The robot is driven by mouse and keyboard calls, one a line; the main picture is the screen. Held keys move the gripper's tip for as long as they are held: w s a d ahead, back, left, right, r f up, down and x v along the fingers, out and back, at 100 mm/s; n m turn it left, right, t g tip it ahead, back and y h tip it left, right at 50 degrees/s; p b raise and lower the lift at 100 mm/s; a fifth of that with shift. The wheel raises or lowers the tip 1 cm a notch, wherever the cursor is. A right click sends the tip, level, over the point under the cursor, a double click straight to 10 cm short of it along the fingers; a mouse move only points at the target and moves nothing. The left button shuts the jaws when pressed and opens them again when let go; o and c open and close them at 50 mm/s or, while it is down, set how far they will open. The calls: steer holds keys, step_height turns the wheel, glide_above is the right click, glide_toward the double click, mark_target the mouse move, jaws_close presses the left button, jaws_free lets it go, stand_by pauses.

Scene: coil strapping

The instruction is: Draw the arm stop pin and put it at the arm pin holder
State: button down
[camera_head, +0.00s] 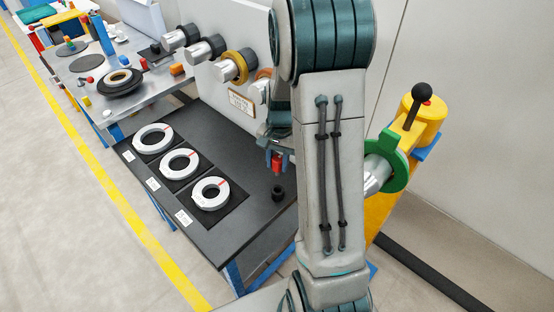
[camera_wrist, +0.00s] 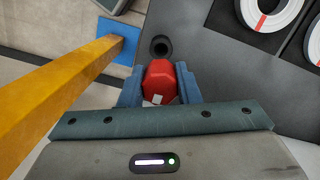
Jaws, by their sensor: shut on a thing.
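My gripper (camera_head: 277,153) is shut on the arm stop pin, whose red head (camera_head: 277,166) shows just below the fingers in the head view. In the wrist view my gripper (camera_wrist: 159,88) has its blue fingers on both sides of the red pin head (camera_wrist: 158,80). The pin's shaft is hidden. The arm pin holder looks to be the small black round socket (camera_head: 277,192) on the dark table, just below the pin in the head view. It also shows in the wrist view (camera_wrist: 161,47), a little beyond the red head, with its dark opening visible and empty.
The dark table (camera_head: 245,150) bears several white coils (camera_head: 210,193) on the left. A yellow post (camera_wrist: 55,95) stands close beside my gripper. A green flange (camera_head: 386,160) and a yellow unit with a black knob (camera_head: 422,92) stand to the right. My arm hides part of the table.

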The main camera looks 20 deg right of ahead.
mark_target(277, 175)
steer(key=shift+f+b, duration=2.15)
steer(key=shift+f, duration=0.75)
steer(key=shift+f, duration=0.15)
steer(key=shift+f+b, duration=1.65)
steer(key=shift+f, duration=0.5)
steer(key=c, duration=1)
jaws_free()
steer(key=r, duration=0.4)
steer(key=r+p, duration=0.1)
steer(key=r, duration=0.4)
steer(key=w+d+r, duration=0.1)
steer(key=r, duration=0.4)
steer(key=s+a+r+n+t+p, duration=0.2)
steer(key=s+a+r+n, duration=0.2)
steer(key=s, duration=0.4)
steer(key=s+a+r+n+t+h+p, duration=0.1)
steer(key=s+a+r+n+p, duration=0.2)
steer(key=s+a+r, duration=0.3)
steer(key=shift+s+r+n+t+p, duration=0.35)
steer(key=shift+s+n, duration=0.55)
steer(key=shift+s, duration=0.35)
